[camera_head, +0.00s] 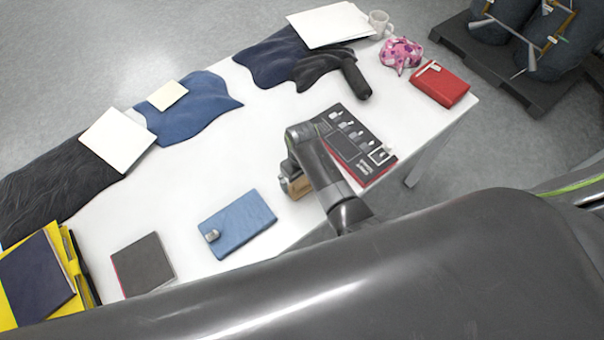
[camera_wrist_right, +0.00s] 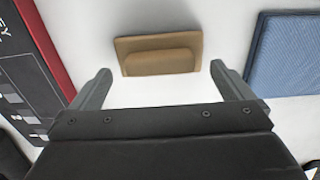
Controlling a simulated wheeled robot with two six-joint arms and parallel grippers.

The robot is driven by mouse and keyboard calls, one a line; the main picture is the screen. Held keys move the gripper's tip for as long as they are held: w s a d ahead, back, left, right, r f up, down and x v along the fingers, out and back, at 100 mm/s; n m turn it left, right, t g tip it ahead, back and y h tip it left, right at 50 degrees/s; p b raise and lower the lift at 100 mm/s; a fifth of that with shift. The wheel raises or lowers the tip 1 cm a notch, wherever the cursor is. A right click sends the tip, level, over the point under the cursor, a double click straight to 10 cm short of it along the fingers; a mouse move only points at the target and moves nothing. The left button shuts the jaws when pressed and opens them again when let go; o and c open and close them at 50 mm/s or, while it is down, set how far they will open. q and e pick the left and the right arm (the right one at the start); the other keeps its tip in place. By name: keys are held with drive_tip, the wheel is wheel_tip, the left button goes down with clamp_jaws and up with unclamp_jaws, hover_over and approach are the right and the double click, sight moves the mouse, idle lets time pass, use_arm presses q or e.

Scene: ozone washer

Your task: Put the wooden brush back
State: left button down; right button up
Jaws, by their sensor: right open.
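The wooden brush, a tan-brown block with a raised part on a flat base, lies on the white table (camera_head: 200,165). It shows in the head view (camera_head: 299,187), partly hidden by my arm, and in the right wrist view (camera_wrist_right: 158,52). My right gripper (camera_wrist_right: 160,70) is open, its two fingers apart with the brush just beyond and between their tips. Nothing is held in it. In the head view my right wrist is over the brush and hides the fingertips. My left gripper is not in view.
A black and red box with printed icons (camera_head: 352,140) lies right of the brush. A blue notebook (camera_head: 238,224) lies left. Dark cloths (camera_head: 275,57), a red book (camera_head: 440,84), a pink patterned item (camera_head: 401,54) and a mug (camera_head: 380,22) lie farther back. Bare tabletop surrounds the brush.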

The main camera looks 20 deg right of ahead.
sight(302, 178)
wheel_tip(302, 178, up, 8)
drive_tip(key=p, duration=0.6)
drive_tip(key=shift+f, duration=0.15)
drive_tip(key=shift+r+b, duration=0.2)
drive_tip(key=shift+b, duration=0.15)
drive_tip(key=shift+r, duration=1)
